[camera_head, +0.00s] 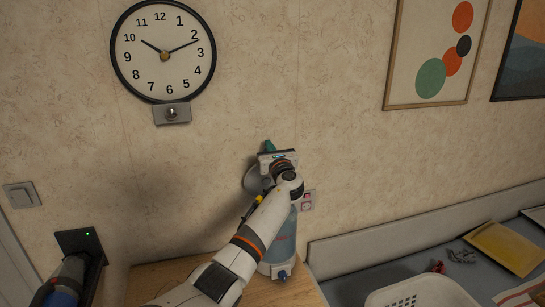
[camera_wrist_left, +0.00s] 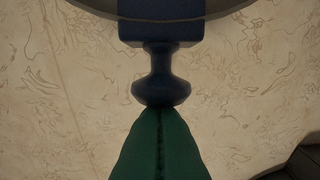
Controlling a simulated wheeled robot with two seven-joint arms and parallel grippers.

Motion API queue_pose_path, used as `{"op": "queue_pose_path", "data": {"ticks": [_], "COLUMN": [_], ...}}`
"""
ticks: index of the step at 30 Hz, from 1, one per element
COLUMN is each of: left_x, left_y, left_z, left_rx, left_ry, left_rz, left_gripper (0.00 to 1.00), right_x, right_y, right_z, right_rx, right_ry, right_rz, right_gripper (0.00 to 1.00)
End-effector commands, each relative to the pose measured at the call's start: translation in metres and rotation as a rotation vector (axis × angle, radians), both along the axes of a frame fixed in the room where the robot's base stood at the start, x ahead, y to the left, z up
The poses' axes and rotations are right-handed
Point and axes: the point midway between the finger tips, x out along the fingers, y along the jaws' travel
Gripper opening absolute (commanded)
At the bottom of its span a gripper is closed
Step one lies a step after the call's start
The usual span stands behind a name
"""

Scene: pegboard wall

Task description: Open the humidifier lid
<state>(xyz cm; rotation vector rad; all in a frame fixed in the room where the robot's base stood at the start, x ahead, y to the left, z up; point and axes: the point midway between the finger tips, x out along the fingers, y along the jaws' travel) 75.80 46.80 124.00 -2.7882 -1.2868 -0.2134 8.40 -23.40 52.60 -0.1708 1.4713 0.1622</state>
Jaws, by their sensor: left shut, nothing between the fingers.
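The humidifier (camera_head: 284,242) has a translucent blue body and stands on the wooden top by the wall; my left arm covers part of it. A grey round lid (camera_head: 251,181) shows beside my wrist, above the body, and looks tilted up; its hinge is hidden. In the left wrist view the lid's rim (camera_wrist_left: 90,8) crosses the top, with a dark blue knob (camera_wrist_left: 161,80) hanging from it. My left gripper (camera_head: 269,146) has green fingers, shut and empty. Its fingertips (camera_wrist_left: 160,110) overlap the knob's end in the wrist view; I cannot tell if they touch.
A wall clock (camera_head: 163,53) hangs at upper left above a small metal bracket (camera_head: 172,113). A wall socket (camera_head: 307,200) is right of the humidifier. A white basket (camera_head: 420,292) is at lower right. The wooden top (camera_head: 150,280) is partly bare.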

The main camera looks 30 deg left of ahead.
Motion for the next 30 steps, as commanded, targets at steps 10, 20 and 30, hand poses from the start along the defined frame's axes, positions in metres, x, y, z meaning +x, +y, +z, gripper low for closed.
{"op": "queue_pose_path", "data": {"ticks": [10,20,30], "left_x": [0.0065,0.0072,0.0071], "left_y": [0.0080,0.0083,0.0082], "left_z": [0.0021,0.0026,0.0025], "left_rx": [0.000,0.001,0.001], "left_ry": [0.000,-0.001,-0.001], "left_rz": [0.000,0.000,0.000], "left_gripper": [0.00,0.00,0.00], "right_x": [-0.0015,-0.0016,-0.0014], "right_y": [-0.0001,-0.0003,-0.0005], "right_z": [-0.0035,-0.0036,-0.0035], "right_rx": [0.000,-0.001,-0.001], "right_ry": [0.002,0.003,0.003], "right_rz": [0.000,0.000,0.000], "right_gripper": [0.47,0.47,0.47]}}
